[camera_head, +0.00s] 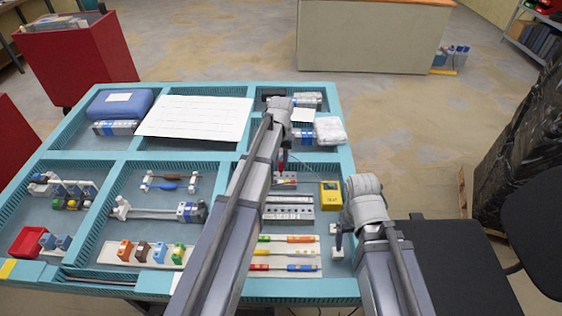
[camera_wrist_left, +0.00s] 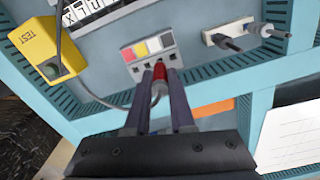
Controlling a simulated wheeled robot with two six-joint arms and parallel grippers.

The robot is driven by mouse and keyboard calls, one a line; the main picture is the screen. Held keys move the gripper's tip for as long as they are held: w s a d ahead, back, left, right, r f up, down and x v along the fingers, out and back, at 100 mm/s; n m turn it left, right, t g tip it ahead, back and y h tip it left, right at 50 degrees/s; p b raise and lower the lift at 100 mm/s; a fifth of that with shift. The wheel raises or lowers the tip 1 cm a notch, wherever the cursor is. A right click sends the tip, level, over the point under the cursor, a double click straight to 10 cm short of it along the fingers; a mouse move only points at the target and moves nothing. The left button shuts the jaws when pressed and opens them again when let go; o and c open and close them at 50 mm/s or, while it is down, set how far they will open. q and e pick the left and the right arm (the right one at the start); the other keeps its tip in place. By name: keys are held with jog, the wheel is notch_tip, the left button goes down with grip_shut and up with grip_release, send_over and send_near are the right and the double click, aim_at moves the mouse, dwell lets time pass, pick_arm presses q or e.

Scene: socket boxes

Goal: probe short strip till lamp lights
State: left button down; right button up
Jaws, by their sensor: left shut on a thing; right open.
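The short strip (camera_head: 285,178) lies in the tray's middle-right part, partly hidden by my left arm. In the left wrist view the short strip (camera_wrist_left: 150,52) shows red, yellow, grey and white squares above a row of small holes. My left gripper (camera_wrist_left: 159,92) is shut on a red probe (camera_wrist_left: 160,76), whose tip is at the strip's near edge; I cannot tell if it touches. A grey cable runs from the probe towards the yellow tester (camera_wrist_left: 42,45), marked TEST, also in the head view (camera_head: 330,195). No lit lamp can be made out.
Longer grey strips (camera_head: 288,208) lie nearer me than the short strip. A card with coloured rods (camera_head: 286,256) lies below them. A white block with dark plugs (camera_wrist_left: 245,36) sits beside the short strip. Teal dividers (camera_head: 245,150) separate the compartments.

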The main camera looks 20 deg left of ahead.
pick_arm(q)
jog(key=shift+f+b, duration=0.7)
jog(key=shift+f, duration=0.1)
jog(key=c, duration=0.7)
grip_release()
